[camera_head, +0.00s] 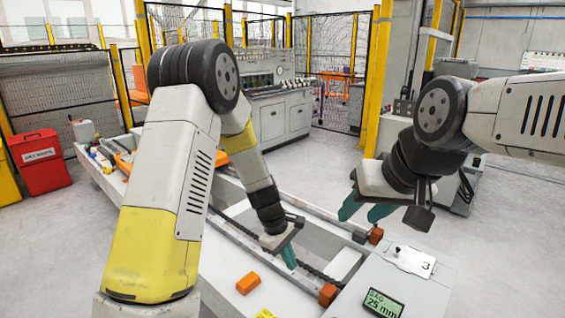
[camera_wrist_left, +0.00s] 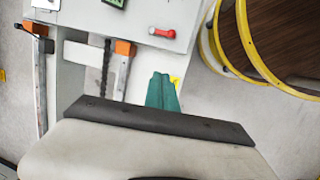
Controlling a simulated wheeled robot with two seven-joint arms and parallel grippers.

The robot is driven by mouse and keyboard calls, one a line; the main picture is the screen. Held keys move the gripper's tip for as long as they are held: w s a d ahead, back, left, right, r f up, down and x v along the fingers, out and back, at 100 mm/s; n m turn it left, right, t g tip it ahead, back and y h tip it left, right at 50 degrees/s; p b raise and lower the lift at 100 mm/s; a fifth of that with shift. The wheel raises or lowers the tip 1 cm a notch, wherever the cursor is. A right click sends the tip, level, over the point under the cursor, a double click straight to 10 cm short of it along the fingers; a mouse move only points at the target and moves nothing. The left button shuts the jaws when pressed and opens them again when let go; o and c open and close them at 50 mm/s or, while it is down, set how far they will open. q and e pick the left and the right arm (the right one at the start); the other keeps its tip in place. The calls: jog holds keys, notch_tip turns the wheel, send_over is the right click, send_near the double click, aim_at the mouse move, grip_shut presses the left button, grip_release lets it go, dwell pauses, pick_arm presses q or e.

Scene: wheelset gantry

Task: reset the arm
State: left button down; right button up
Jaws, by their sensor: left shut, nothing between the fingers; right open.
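My left arm comes in from the left in the head view and bends down over the white gantry bench. My left gripper (camera_head: 289,257) points down above the bench, its green fingers shut with nothing between them. The same green fingers (camera_wrist_left: 162,92) show pressed together in the left wrist view. My right gripper (camera_head: 363,212) is at the right of the head view, held above the far side of the bench. Its two green fingers are apart and empty.
The bench carries an orange block (camera_head: 248,283), orange rail ends (camera_head: 328,294), a dark chain and a display reading 25 mm (camera_head: 383,303). A red-handled part (camera_wrist_left: 162,33) lies on it. A red bin (camera_head: 40,162) stands at left. Open floor lies beyond the bench.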

pick_arm(q)
jog(key=s+a+r+m+t, duration=0.1)
jog(key=s+a+r+m, duration=0.2)
jog(key=r, duration=0.7)
jog(key=s+a+r+m+t, duration=0.2)
jog(key=a+r, duration=0.2)
jog(key=r, duration=0.6)
jog(key=s+a+r+m+t, duration=0.1)
jog(key=s+a+r+m, duration=0.1)
jog(key=s+a+r, duration=0.2)
jog(key=s+a+r+m+t+y, duration=0.1)
jog(key=s+a+r+m+t, duration=0.1)
jog(key=s+a+r, duration=0.3)
jog(key=s+r+m, duration=0.1)
jog(key=s, duration=0.3)
jog(key=shift+s+a, duration=0.25)
jog(key=shift+a, duration=0.05)
